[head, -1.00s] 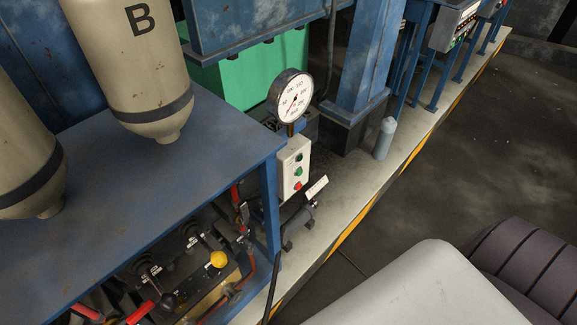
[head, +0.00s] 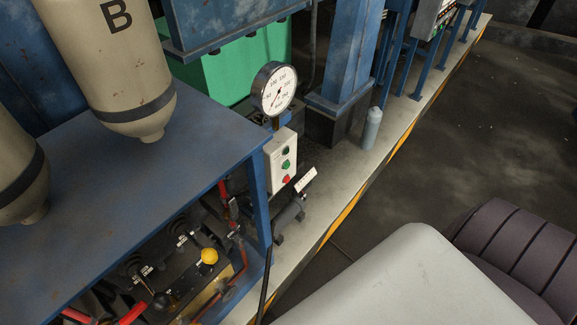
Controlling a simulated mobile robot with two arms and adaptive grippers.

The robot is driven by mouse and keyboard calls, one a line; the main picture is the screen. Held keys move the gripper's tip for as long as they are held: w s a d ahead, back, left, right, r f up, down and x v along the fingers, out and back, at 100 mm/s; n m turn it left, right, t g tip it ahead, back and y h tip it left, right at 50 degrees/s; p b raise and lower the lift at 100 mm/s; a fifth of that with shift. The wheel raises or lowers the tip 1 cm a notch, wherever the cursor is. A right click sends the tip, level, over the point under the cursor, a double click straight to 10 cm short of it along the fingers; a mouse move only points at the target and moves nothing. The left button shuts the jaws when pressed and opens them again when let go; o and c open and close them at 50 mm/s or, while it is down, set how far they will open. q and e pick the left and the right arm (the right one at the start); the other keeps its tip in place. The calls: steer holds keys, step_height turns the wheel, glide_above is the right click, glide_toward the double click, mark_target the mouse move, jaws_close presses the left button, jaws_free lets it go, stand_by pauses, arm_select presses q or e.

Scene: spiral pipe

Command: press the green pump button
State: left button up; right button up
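The green pump button (head: 285,164) sits in the middle of a small white control box (head: 278,172). A dark button (head: 288,150) is above it and a red button (head: 287,179) is below it. The box stands at the front right corner of the blue bench, below a round pressure gauge (head: 272,88). Neither of my grippers is in view, and nothing covers the button.
The blue bench (head: 120,190) carries tan tanks (head: 115,60), one marked B. Below are levers with a yellow knob (head: 209,256). A grey cylinder (head: 372,128) stands on the yellow-edged ledge (head: 345,180). The dark floor (head: 470,120) at right is open.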

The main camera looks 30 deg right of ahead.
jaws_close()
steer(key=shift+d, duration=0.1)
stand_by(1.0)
